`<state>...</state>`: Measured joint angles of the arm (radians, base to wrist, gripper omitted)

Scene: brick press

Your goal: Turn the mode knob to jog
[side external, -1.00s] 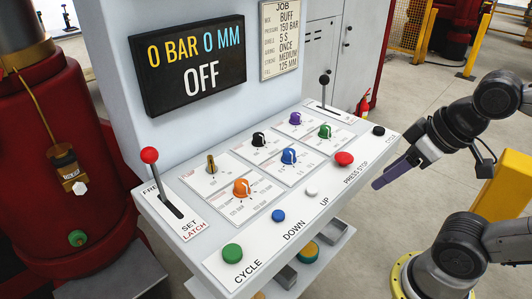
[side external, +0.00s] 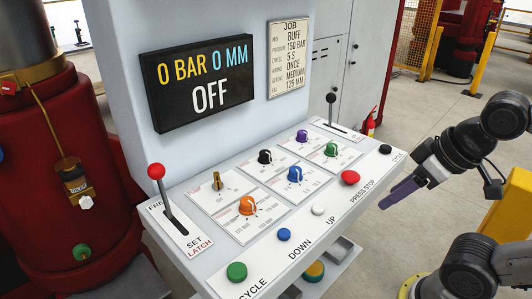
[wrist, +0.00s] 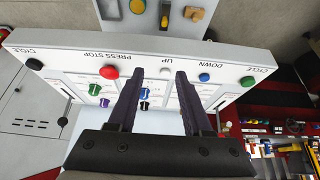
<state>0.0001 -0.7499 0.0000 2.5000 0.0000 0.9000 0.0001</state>
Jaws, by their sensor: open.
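The white control panel (side external: 202,202) carries several knobs; their small labels are too blurred to tell which is the mode knob. A brass knob (side external: 217,183) is at back left, above an orange knob (side external: 247,205). Black (side external: 265,157), blue (side external: 295,174), purple (side external: 302,136) and green (side external: 331,149) knobs lie to the right. My gripper (side external: 384,206) is open and empty, off the panel's right end in the side view. In the wrist view, its two dark fingers (wrist: 160,72) are apart; the blue (wrist: 145,93) and black (wrist: 144,105) knobs show between them. The brass and orange knobs are not visible there.
A display (side external: 205,82) reads 0 BAR, 0 MM, OFF. A job card (side external: 289,58) hangs beside it. A red-topped lever (side external: 157,172) and a black-topped lever (side external: 332,99) rise from the panel. Along the front edge are several buttons, including a red press stop (side external: 350,177).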

